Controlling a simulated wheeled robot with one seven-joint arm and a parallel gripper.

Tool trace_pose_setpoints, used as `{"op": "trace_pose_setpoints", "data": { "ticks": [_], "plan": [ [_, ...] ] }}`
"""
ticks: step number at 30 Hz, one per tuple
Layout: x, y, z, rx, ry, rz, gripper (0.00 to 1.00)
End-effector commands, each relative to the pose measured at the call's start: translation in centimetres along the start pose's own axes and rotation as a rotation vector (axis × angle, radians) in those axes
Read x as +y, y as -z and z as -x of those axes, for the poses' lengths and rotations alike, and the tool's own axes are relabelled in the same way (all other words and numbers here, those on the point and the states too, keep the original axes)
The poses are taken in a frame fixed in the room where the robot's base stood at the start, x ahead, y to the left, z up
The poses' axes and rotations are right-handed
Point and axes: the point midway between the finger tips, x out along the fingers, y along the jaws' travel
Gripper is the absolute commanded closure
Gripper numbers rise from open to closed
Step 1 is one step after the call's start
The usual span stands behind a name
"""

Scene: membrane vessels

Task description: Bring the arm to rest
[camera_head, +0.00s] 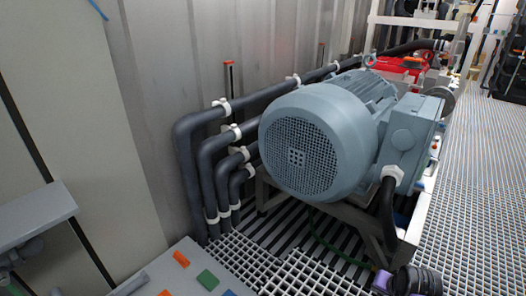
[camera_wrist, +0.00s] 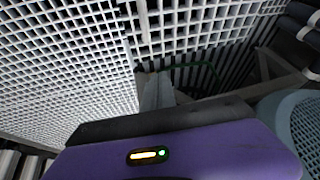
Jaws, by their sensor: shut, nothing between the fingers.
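My gripper (camera_wrist: 156,88) shows in the wrist view as narrow grey fingers, shut and empty, beyond the dark edge of its purple housing. It points at the white floor grating (camera_wrist: 60,60), with nothing touching it that I can see. In the head view, a dark round part of my arm with a bit of purple shows at the bottom right, in front of the motor frame. The fingers cannot be made out there.
A large grey-blue motor (camera_head: 318,145) stands on a metal frame, close to my arm. Black pipes (camera_head: 207,165) with white clamps run along the wall at left. A grey surface (camera_head: 190,268) with small coloured blocks is at the bottom. Open grating (camera_head: 485,190) lies at right.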

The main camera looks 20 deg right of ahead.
Motion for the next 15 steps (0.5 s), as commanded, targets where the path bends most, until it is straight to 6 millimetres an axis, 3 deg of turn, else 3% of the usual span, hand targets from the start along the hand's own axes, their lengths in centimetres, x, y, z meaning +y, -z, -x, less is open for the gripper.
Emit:
{"op": "trace_pose_setpoints", "data": {
  "ticks": [5,11,15],
  "plan": [
    [-2.5,-0.1,2.6,0.269,0.094,0.115,1.00],
    [-5.2,-3.6,8.5,0.532,0.202,0.253,1.00],
    [-6.4,-7.0,13.8,0.676,0.275,0.334,1.00]
  ]
}}
